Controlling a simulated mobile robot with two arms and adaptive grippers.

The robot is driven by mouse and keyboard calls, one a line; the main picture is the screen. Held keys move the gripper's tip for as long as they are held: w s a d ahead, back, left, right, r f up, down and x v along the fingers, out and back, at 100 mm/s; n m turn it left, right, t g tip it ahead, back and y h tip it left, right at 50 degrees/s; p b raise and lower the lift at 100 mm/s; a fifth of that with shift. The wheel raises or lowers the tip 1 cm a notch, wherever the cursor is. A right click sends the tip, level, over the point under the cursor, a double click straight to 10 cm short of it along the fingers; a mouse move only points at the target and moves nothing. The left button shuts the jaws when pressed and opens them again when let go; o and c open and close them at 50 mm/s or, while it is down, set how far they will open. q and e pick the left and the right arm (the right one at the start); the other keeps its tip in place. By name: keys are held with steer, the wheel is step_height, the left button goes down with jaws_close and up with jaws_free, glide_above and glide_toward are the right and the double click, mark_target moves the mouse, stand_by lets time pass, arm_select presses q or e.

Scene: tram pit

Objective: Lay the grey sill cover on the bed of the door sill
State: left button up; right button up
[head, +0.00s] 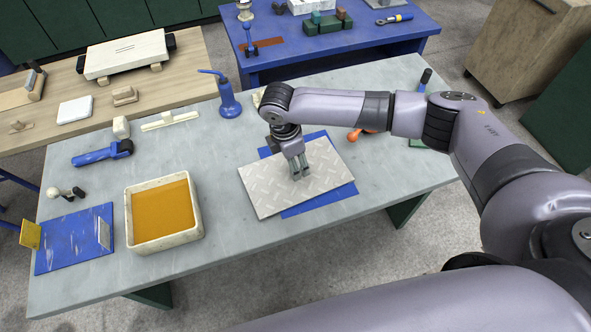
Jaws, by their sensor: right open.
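A grey plate with a raised tread pattern, which looks like the sill cover (265,190), lies on the grey workbench over a flat blue sheet (318,204). The blue sheet shows past its back and front edges, and the plate lies skewed to it. My right gripper (300,173) points down over the middle of the plate, open, with its fingertips at or just above the surface. I cannot tell whether they touch. My left gripper is not in view. I cannot tell for sure which thing is the door sill; the blue sheet may be its bed.
A white tray (129,217) of orange material stands left of the plate, with a blue board (75,240) beyond it. A wooden bench (190,80) and a blue table (345,45) lie further back.

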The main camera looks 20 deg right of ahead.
steer(key=shift+d+f, duration=0.2)
steer(key=shift+f, duration=1)
steer(key=shift+c, duration=0.5)
jaws_close()
steer(key=shift+r, duration=0.1)
